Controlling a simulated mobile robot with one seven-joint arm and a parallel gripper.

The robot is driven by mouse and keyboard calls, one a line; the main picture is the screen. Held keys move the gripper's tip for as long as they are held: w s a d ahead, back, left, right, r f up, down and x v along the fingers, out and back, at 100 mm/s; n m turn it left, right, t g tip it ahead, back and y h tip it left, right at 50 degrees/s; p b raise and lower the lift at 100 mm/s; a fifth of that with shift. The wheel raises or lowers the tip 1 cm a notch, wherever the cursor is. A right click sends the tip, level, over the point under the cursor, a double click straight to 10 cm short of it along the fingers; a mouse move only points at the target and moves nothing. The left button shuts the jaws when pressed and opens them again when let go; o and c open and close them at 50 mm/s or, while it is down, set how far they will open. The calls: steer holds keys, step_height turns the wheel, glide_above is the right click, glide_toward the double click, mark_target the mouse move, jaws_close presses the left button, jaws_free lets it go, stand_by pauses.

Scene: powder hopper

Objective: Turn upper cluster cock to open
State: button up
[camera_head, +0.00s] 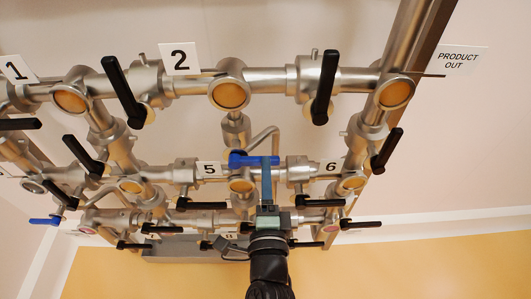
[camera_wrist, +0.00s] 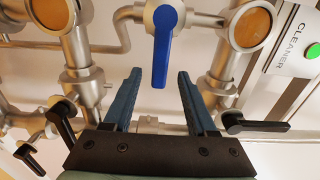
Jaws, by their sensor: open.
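A blue cock handle (camera_head: 242,158) sits near the middle of the steel pipework, beside the label 5, and lies about level in the head view. In the wrist view a blue handle (camera_wrist: 161,48) hangs from a round steel valve body (camera_wrist: 165,14). My gripper (camera_head: 268,162) reaches up from below to the right part of the blue handle. In the wrist view my gripper (camera_wrist: 159,80) is open, with one finger on each side of the handle's lower end. The handle's tip lies between the fingertips in the picture; I see no contact.
Several black handles (camera_head: 123,92) stick out from the pipes around the blue one. Another blue handle (camera_head: 45,221) is at the lower left. A sign reading CLEANER (camera_wrist: 294,40) and a green round button (camera_wrist: 313,51) are on a panel at right.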

steer(key=shift+w+p, duration=0.4)
steer(key=shift+w, duration=1.85)
jaws_close()
